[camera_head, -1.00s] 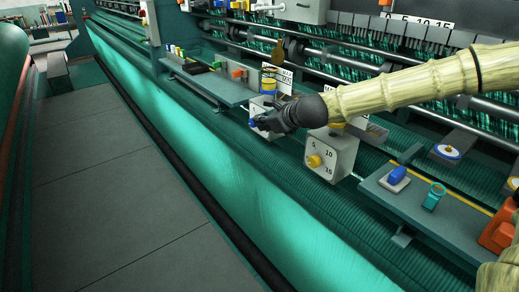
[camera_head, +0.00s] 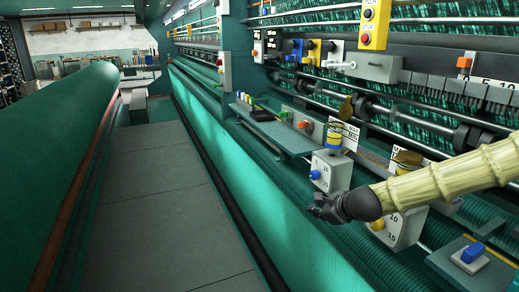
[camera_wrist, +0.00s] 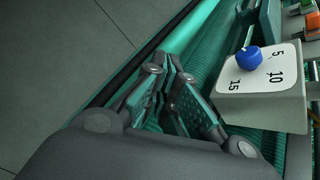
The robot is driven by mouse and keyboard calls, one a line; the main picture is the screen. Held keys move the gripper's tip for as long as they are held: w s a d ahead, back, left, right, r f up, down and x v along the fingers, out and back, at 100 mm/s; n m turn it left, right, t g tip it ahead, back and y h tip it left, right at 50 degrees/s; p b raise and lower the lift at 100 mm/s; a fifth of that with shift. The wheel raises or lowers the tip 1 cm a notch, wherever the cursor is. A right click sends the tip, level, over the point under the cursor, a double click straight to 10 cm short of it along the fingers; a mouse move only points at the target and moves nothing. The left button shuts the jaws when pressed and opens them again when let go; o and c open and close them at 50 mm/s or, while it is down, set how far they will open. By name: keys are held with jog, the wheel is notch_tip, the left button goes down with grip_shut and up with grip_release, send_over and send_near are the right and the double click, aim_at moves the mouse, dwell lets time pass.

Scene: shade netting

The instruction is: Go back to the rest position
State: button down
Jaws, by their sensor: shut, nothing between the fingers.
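My gripper (camera_head: 318,208) is dark grey, at the end of my pale ribbed arm, on the right of the head view. It is shut and empty, just below and in front of a white dial box with a blue knob (camera_head: 315,174). In the wrist view my gripper (camera_wrist: 170,75) points over green netting, and the dial box (camera_wrist: 262,108) with its blue knob (camera_wrist: 249,58) stands to its right, apart from the fingers. A second dial box with a yellow knob (camera_head: 377,224) is partly hidden behind my arm.
A shelf (camera_head: 270,130) with small coloured parts runs along the machine. Another ledge with a blue switch (camera_head: 473,252) is at lower right. A large green roll (camera_head: 60,130) lies at left. The grey walkway (camera_head: 150,200) between is clear.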

jog(key=s+a+f+n+g+h, duration=0.1)
jog(key=s+a+f+n+g, duration=0.15)
jog(key=s+f+n, duration=0.6)
jog(key=s+a+f+n+g+h, duration=0.1)
jog(key=s+f+n+g, duration=0.2)
jog(key=s+f, duration=1.1)
jog(key=s+d+f+n+g, duration=0.1)
jog(key=s+f+n+g, duration=0.1)
jog(key=s+f+n, duration=0.4)
jog(key=s+d+f+n+g+h, duration=0.1)
jog(key=s+f+n, duration=0.6)
jog(key=s, duration=1)
notch_tip(320, 180, down, 4)
jog(key=shift+s+r+g+h, duration=0.15)
jog(key=shift+g+h, duration=0.15)
jog(key=shift+g, duration=0.25)
